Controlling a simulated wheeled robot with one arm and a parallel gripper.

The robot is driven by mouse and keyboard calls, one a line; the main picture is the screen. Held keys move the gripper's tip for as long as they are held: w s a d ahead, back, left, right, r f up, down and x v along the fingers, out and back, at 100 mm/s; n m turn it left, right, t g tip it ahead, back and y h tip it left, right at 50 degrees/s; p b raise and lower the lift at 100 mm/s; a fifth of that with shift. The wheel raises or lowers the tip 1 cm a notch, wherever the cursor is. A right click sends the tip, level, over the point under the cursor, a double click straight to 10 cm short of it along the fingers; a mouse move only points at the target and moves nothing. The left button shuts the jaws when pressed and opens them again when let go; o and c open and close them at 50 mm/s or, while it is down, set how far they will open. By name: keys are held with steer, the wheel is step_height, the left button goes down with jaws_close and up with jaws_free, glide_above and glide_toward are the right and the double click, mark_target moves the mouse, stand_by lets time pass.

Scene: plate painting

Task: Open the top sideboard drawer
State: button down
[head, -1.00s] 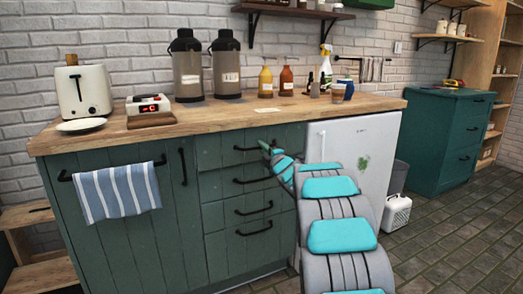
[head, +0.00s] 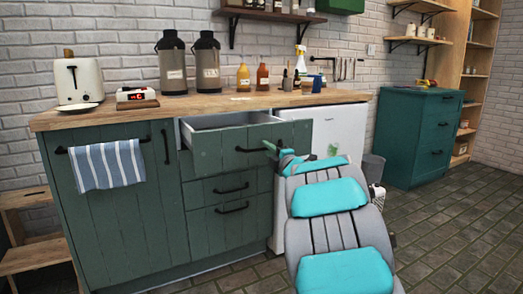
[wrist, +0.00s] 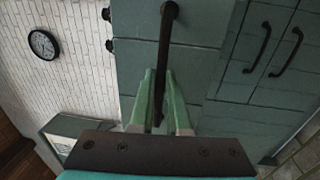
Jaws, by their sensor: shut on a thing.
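The green wooden-topped sideboard (head: 110,215) fills the left and middle of the head view. Its top drawer (head: 212,152) is pulled well out, and its pale inside (head: 215,121) shows empty where visible. My gripper (head: 266,146) is at the right part of the drawer's black bar handle (head: 247,150). In the wrist view the two green fingers of my gripper (wrist: 161,74) are shut around the dark handle (wrist: 165,45).
Two closed drawers (head: 226,201) lie below the open one. A white fridge (head: 345,125) stands right of them, partly behind my arm. A striped towel (head: 108,164) hangs on the left door. The tiled floor (head: 440,230) at the right is clear.

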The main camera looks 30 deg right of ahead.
steer(key=s, duration=1.2)
steer(key=shift+s+d+b, duration=0.2)
steer(key=shift+s+b, duration=0.1)
steer(key=shift+f, duration=0.1)
steer(key=c, duration=0.9)
jaws_free()
steer(key=s, duration=0.7)
steer(key=shift+s+d+f, duration=0.15)
steer(key=shift+s+f, duration=0.2)
steer(key=shift+f, duration=0.05)
